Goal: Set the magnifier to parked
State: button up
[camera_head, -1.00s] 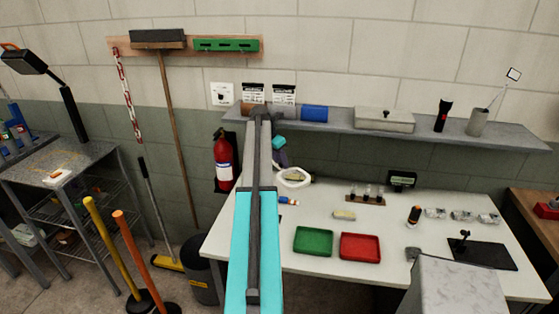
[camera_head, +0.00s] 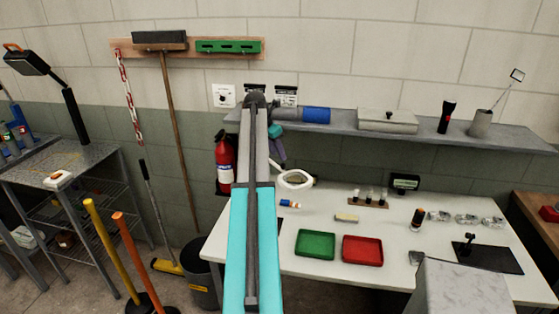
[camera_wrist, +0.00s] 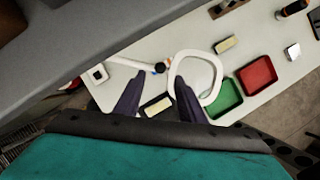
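The magnifier (camera_head: 296,180) is a white ring-shaped head over the back left of the white bench in the head view. In the wrist view its ring (camera_wrist: 218,88) sits at the right finger, and a white arm (camera_wrist: 128,62) runs left from a dark joint (camera_wrist: 160,67). My gripper (camera_wrist: 159,80) is open, its two dark fingers apart, with the joint beyond and between the tips. The right finger overlaps the ring's left edge; I cannot tell whether they touch. In the head view my gripper (camera_head: 279,152) is partly hidden behind my arm, just above and left of the ring.
A shelf (camera_head: 350,124) runs above the bench with a blue roll (camera_head: 316,115) and a grey box (camera_head: 387,119). Green (camera_head: 315,244) and red (camera_head: 362,250) trays lie at the bench front. A fire extinguisher (camera_head: 224,162) hangs left. The bench between ring and trays is mostly clear.

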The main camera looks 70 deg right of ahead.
jog(key=b+v, duration=0.2)
jog(key=v, duration=0.5)
jog(key=shift+r, duration=0.25)
jog(key=shift+w, duration=0.1)
